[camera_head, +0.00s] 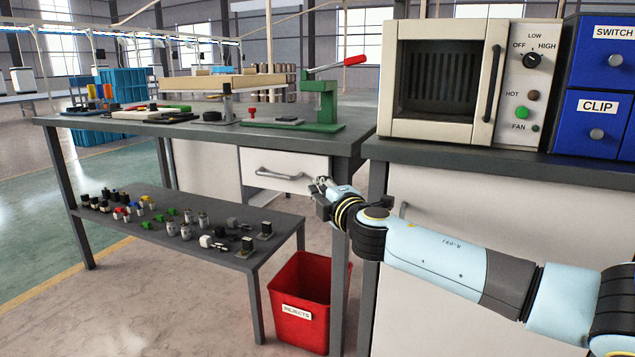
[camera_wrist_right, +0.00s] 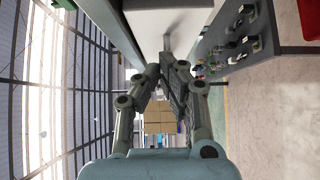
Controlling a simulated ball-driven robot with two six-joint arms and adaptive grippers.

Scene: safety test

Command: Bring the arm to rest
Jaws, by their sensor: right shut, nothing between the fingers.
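My right arm, light blue and grey, reaches in from the right in the head view. Its right gripper (camera_head: 322,186) is in front of the workbench's white drawer (camera_head: 285,170), below the bench top and above the red bin. In the right wrist view the fingers of the right gripper (camera_wrist_right: 165,72) come together with nothing between them. A white surface shows close beside the fingers in that view. Whether the gripper touches anything cannot be told. My left gripper does not show in either view.
A red rejects bin (camera_head: 300,308) stands on the floor below the gripper. A low shelf (camera_head: 190,222) with several small parts is left of it. A green press (camera_head: 322,105) stands on the workbench. A beige oven (camera_head: 447,82) and blue drawers (camera_head: 597,122) stand on the right counter.

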